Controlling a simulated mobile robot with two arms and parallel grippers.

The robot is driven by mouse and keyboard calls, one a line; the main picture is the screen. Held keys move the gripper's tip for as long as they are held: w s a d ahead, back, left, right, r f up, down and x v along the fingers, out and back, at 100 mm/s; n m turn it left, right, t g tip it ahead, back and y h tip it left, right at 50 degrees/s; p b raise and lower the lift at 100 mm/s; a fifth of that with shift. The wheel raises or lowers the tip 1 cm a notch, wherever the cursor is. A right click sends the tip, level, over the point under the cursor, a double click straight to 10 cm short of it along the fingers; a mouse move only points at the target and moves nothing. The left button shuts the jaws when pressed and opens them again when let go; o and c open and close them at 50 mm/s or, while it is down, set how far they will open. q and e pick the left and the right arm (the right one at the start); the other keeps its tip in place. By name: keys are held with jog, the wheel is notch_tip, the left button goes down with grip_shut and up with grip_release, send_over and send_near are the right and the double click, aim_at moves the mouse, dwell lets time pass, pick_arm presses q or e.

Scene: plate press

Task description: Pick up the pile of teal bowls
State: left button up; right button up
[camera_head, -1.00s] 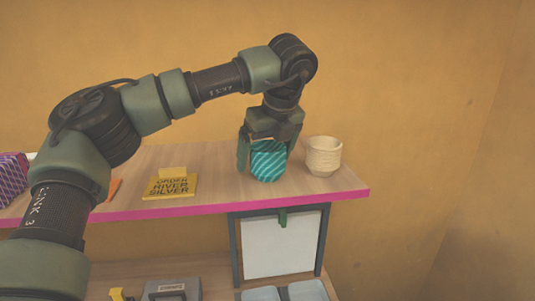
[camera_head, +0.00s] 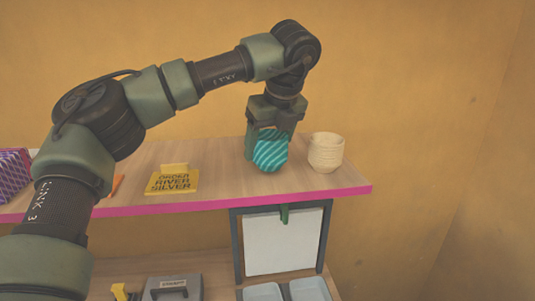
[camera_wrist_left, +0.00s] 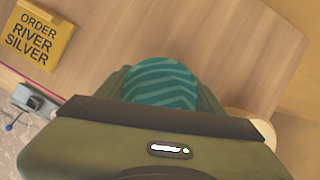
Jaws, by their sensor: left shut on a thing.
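The pile of teal bowls (camera_head: 270,153), with lighter diagonal stripes, is between the fingers of my left gripper (camera_head: 268,143) in the head view. The gripper points down and is shut on the pile. The pile appears held a little above the wooden shelf top. In the left wrist view the striped teal pile (camera_wrist_left: 160,83) shows beyond the gripper body, which hides its near part. I cannot tell how many bowls are in it. My right gripper is in neither view.
A cream bowl pile (camera_head: 325,152) stands close to the right of the teal pile. A yellow sign (camera_head: 172,181) reading "ORDER RIVER SILVER" is to the left. The shelf has a pink front edge (camera_head: 200,207). A grey case (camera_head: 172,289) and pale trays (camera_head: 285,292) sit below.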

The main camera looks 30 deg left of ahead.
aim_at(267, 133)
pick_arm(q)
notch_tip(267, 133, up, 7)
jog(key=shift+f+b, duration=0.1)
jog(key=shift+b, duration=0.65)
notch_tip(267, 133, up, 12)
jog(key=p, duration=0.2)
jog(key=shift+f+p, duration=0.15)
jog(key=shift+p, duration=0.2)
